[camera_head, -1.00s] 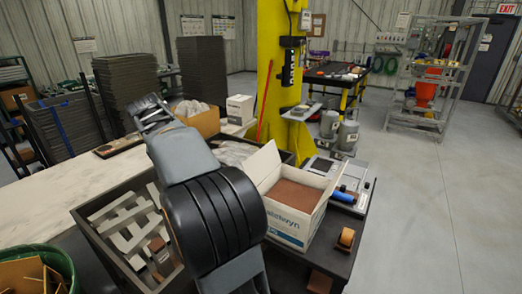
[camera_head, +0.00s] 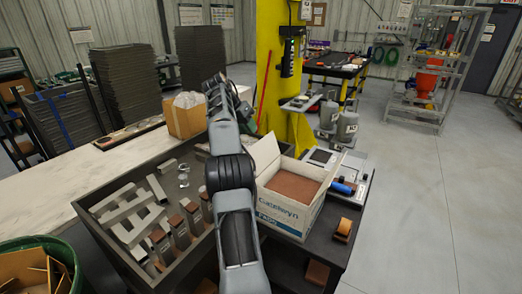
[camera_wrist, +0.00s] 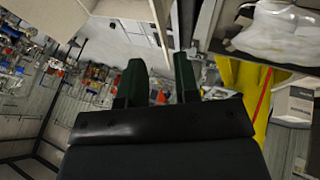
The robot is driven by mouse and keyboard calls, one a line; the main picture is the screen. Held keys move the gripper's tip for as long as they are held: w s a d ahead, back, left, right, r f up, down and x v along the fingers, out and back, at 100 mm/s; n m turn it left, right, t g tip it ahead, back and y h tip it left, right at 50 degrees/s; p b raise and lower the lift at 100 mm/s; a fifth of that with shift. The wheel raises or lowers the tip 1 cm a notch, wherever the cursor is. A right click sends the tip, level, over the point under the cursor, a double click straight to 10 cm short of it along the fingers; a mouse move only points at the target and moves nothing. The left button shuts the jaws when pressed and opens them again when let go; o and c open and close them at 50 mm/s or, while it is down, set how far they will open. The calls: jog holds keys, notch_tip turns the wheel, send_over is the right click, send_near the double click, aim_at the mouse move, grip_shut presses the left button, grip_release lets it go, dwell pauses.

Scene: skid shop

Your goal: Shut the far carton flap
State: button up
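The white carton (camera_head: 284,217) stands on the dark bench with brown contents (camera_head: 296,186) showing inside.
A dark tray (camera_head: 96,226) left of my arm holds grey bars and brown blocks. A brown box (camera_head: 186,121) with a plastic bag stands behind it. A yellow column (camera_head: 272,75) rises behind the carton.

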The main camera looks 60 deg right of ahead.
aim_at(261, 144)
jog(key=b+x, duration=0.2)
jog(key=x, duration=0.7)
jog(key=shift+s+d+f, duration=0.1)
jog(key=shift+f, duration=0.1)
grip_shut()
